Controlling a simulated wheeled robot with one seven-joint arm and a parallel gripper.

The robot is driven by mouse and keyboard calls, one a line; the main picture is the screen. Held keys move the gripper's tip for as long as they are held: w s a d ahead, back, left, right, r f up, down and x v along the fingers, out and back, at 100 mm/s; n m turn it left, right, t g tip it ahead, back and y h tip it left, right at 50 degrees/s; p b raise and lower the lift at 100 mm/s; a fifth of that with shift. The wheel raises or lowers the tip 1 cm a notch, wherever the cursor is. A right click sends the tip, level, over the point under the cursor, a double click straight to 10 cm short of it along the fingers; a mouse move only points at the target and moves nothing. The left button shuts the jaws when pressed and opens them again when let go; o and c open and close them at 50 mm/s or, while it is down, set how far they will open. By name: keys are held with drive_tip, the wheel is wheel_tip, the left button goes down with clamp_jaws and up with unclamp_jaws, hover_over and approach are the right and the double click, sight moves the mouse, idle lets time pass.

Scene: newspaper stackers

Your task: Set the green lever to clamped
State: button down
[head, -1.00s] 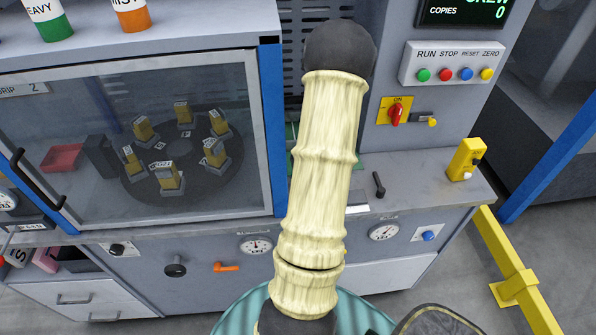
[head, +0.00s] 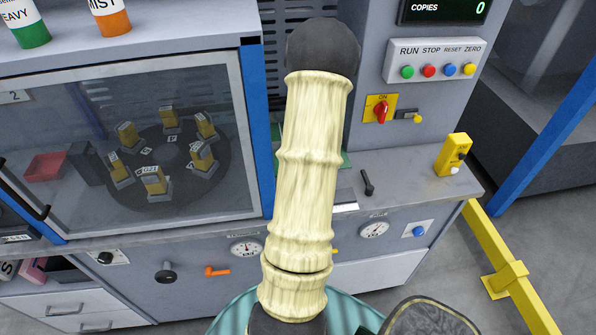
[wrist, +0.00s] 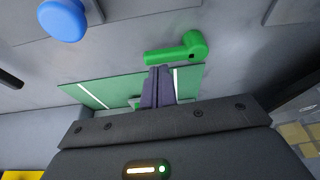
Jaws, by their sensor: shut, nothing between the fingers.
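The green lever (wrist: 178,54) shows in the wrist view on a grey surface. Its round hub is at the right and its arm points left. My gripper (wrist: 159,72) is shut and empty, with its fingertips close beside the lever's arm; I cannot tell whether they touch it. A green panel with white lines (wrist: 85,90) lies behind the fingers. In the head view my pale sleeved arm hides the lever and my gripper; only an edge of green panel shows beside the arm.
A blue button (wrist: 63,18) is near the lever in the wrist view. In the head view, a control box (head: 434,62) and red switch (head: 381,111) are at right. A yellow block (head: 453,154) stands on the counter. A glass-fronted cabinet (head: 256,135) is at left.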

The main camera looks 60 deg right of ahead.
drive_tip(key=p+v, duration=0.5)
drive_tip(key=v, duration=0.4)
drive_tip(key=shift+r, duration=0.2)
drive_tip(key=shift+a, duration=0.15)
